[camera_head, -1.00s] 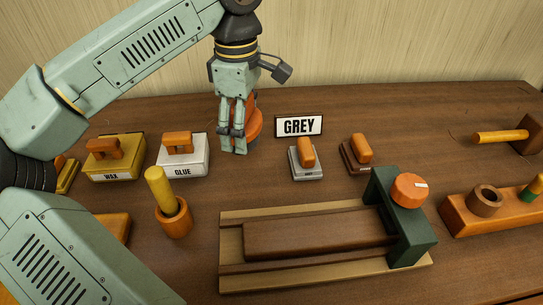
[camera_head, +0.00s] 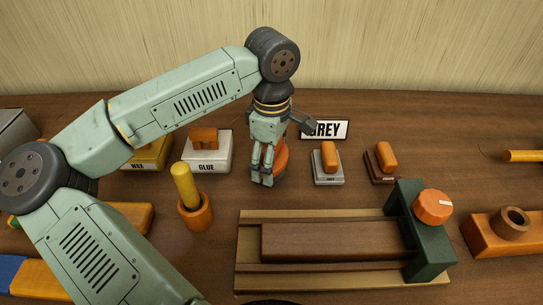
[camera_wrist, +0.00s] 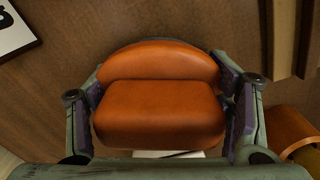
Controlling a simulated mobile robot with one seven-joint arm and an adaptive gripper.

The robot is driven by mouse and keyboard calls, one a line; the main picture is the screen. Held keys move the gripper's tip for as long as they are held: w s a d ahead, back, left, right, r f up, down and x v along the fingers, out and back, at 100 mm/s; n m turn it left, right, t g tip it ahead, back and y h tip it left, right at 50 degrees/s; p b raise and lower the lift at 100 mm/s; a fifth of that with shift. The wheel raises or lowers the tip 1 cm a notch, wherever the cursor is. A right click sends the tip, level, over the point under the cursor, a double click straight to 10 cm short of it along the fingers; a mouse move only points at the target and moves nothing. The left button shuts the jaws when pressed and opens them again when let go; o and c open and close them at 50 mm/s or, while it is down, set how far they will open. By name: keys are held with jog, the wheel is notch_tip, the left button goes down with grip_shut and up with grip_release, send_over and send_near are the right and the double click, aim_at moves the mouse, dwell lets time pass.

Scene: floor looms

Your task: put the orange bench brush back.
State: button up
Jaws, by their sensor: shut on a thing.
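My gripper (camera_head: 262,172) is shut on an orange thing, taken as the orange bench brush (camera_head: 282,157). In the head view it is mostly hidden behind the fingers, between the GLUE box and a grey block with an orange handle. In the wrist view the brush (camera_wrist: 155,105) shows a smooth squared body with a wider rounded part behind it, gripped at both sides by my gripper (camera_wrist: 163,112). A white patch shows beneath its near edge. I cannot tell whether it touches the table.
The GREY sign (camera_head: 325,130) stands behind the grey block (camera_head: 328,165). A brown block (camera_head: 382,163) is right of it. The GLUE box (camera_head: 207,155), WAX box (camera_head: 150,155) and orange cup (camera_head: 195,213) are left. A wooden fixture with a green end (camera_head: 430,240) lies in front.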

jog(key=shift+f+b, duration=0.2)
jog(key=shift+b, duration=0.1)
jog(key=o, duration=1.6)
jog(key=shift+r, duration=0.1)
jog(key=shift+c, duration=0.2)
jog(key=shift+r, duration=0.1)
notch_tip(320, 180, up, 12)
jog(key=shift+r+b, duration=0.1)
jog(key=shift+b, duration=0.2)
